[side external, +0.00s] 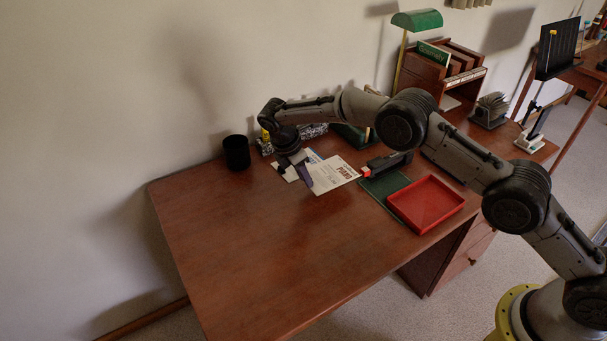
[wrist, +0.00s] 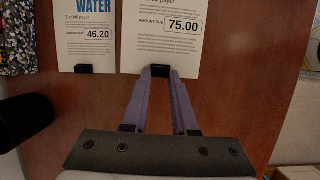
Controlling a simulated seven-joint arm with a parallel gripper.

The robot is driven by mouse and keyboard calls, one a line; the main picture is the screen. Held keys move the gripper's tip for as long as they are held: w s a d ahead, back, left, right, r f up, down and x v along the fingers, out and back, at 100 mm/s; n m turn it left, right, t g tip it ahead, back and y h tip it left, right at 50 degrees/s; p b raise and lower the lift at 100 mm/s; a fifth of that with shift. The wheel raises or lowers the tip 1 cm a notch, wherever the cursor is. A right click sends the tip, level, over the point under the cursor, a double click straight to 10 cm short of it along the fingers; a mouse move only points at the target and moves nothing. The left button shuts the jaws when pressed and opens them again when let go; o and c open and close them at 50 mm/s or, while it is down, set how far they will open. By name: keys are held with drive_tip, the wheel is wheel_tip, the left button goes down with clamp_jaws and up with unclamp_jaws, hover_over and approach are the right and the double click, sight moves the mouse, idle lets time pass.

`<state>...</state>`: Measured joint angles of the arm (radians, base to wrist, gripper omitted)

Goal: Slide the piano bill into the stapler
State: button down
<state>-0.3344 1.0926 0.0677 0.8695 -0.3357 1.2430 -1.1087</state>
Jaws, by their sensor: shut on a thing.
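The piano bill (side external: 333,174) is a white sheet with a red "PIANO" heading, near the back of the brown desk. In the wrist view the sheet reading 75.00 (wrist: 160,42) has a small black tab at its near edge. My gripper (side external: 306,180) is shut on that tab, with its purple-grey fingers (wrist: 160,74) together around it. Whether the bill touches the desk I cannot tell. A black stapler (side external: 388,163) with a red end lies just right of the bill, apart from it. The stapler is out of the wrist view.
The water bill (wrist: 85,35), reading 46.20 with its own black tab, lies left of the held bill. A black cup (side external: 236,152) stands at the back left. A red tray (side external: 425,203) and dark green mat (side external: 383,185) lie right. The front left desk is clear.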

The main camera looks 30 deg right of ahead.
sight(325, 175)
drive_tip(key=shift+f, duration=0.1)
drive_tip(key=shift+a+x, duration=0.2)
drive_tip(key=shift+x, duration=2)
drive_tip(key=shift+d+f, duration=0.15)
drive_tip(key=shift+d, duration=1.9)
idle(0.3)
drive_tip(key=shift+d, duration=0.25)
drive_tip(key=shift+d, duration=0.65)
idle(0.4)
drive_tip(key=shift+d, duration=0.3)
idle(0.5)
